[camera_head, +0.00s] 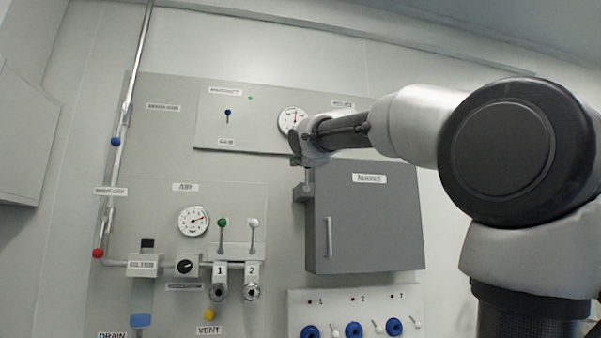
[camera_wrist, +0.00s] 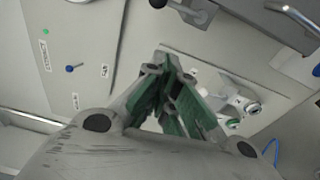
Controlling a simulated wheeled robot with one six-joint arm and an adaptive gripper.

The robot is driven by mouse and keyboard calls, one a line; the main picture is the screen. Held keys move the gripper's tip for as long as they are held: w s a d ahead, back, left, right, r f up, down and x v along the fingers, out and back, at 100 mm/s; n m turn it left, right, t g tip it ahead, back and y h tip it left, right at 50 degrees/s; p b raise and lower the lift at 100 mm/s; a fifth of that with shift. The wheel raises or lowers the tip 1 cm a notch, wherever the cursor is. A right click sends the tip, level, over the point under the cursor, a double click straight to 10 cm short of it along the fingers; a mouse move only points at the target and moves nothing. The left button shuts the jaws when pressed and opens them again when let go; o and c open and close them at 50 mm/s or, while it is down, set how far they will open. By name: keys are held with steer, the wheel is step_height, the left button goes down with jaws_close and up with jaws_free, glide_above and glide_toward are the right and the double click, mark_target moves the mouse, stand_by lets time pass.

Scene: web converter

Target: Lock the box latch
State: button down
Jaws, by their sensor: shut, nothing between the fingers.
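The box (camera_head: 370,235) is a dark grey wall cabinet with a white label and a light vertical handle (camera_head: 329,237) on its shut-looking front. A small grey latch-like block (camera_head: 302,192) sits at its upper left edge. My gripper (camera_head: 297,158) is just above this block, in front of the panel. In the wrist view my gripper (camera_wrist: 167,88) has its green-padded fingers together with nothing held. Part of the box (camera_wrist: 252,25) shows there at upper right, with a lever-like part (camera_wrist: 183,20) at its edge. I cannot tell whether my gripper touches the latch.
A gauge (camera_head: 293,121) is right behind my gripper. Left of the box are another gauge (camera_head: 192,221), green and white levers (camera_head: 222,224) and two valve outlets (camera_head: 218,292). Blue sockets (camera_head: 354,329) are below the box.

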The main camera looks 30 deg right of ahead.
mark_target(307, 175)
steer(key=w+d, duration=0.5)
steer(key=w, duration=0.5)
steer(key=shift+d, duration=0.3)
